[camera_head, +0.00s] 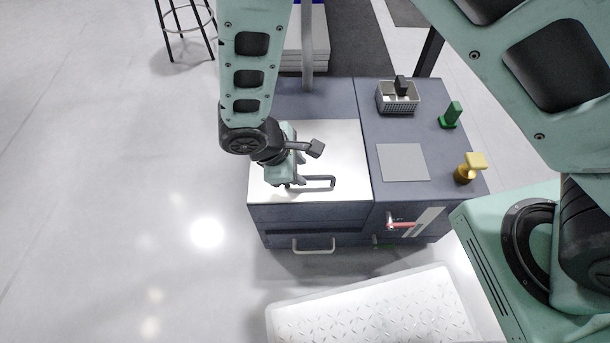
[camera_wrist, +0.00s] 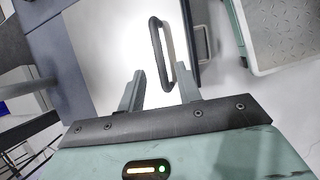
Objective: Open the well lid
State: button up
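The well lid (camera_head: 342,150) is a flat white panel on top of the left part of a dark blue-grey cabinet. It lies level and looks closed. A dark bar handle (camera_head: 325,180) is on it near the front edge. My gripper (camera_head: 301,170) is low over the lid at the handle's left end. In the wrist view the lid (camera_wrist: 110,45) shows beyond my gripper (camera_wrist: 160,82). Its two fingers are apart, and the near end of the handle (camera_wrist: 157,42) shows between them. I cannot tell whether either finger touches the handle.
The cabinet's right part holds a grey basket (camera_head: 398,98), a green item (camera_head: 451,115), a yellow-topped item (camera_head: 467,170) and a flat grey plate (camera_head: 403,162). A red lever (camera_head: 402,225) and a drawer handle (camera_head: 314,247) are on the front. A white treaded platform (camera_head: 375,310) lies before it.

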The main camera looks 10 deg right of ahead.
aim_at(309, 177)
jog(key=shift+b+x, duration=0.4)
jog(key=shift+x, duration=1.65)
jog(key=shift+c, duration=0.3)
